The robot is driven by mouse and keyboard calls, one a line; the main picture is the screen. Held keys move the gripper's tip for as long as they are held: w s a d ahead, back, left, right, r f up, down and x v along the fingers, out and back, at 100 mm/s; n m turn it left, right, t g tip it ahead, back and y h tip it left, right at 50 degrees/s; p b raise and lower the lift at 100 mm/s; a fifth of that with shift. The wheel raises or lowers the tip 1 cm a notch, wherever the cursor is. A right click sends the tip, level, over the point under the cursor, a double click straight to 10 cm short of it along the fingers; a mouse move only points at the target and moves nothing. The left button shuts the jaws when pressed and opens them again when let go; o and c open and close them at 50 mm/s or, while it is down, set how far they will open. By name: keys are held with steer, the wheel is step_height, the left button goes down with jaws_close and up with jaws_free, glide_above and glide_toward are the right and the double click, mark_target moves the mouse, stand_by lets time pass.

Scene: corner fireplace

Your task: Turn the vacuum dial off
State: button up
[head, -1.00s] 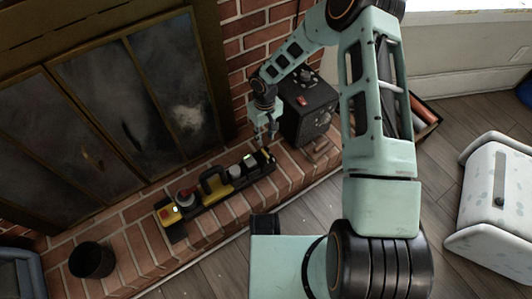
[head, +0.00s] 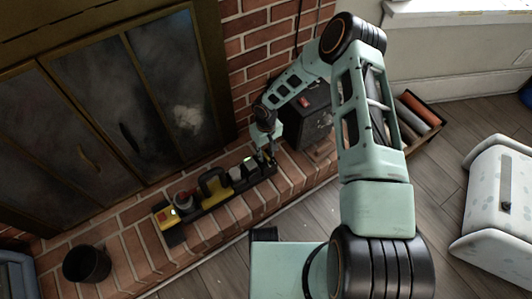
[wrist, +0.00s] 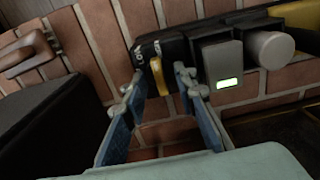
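A long black and yellow vacuum unit (head: 226,202) lies on the brick hearth, and its black end also shows in the wrist view. A yellow dial (wrist: 158,76) sits on this end, with small white lettering beside it. My gripper (wrist: 159,78) is open, with one blue-padded finger on each side of the dial. Gaps show between the fingers and the dial; contact is not clear. In the head view my gripper (head: 266,158) is low at the unit's right end, and the dial is hidden there.
A black box (head: 308,118) stands behind my gripper. A dark cup (head: 87,264) stands at the hearth's left. Glass fireplace doors (head: 110,125) rise behind.

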jaws_close()
steer(key=shift+n, duration=0.3)
steer(key=n+b, duration=0.1)
steer(key=n, duration=1.1)
steer(key=shift+n+b, duration=0.3)
steer(key=shift+n, duration=2.3)
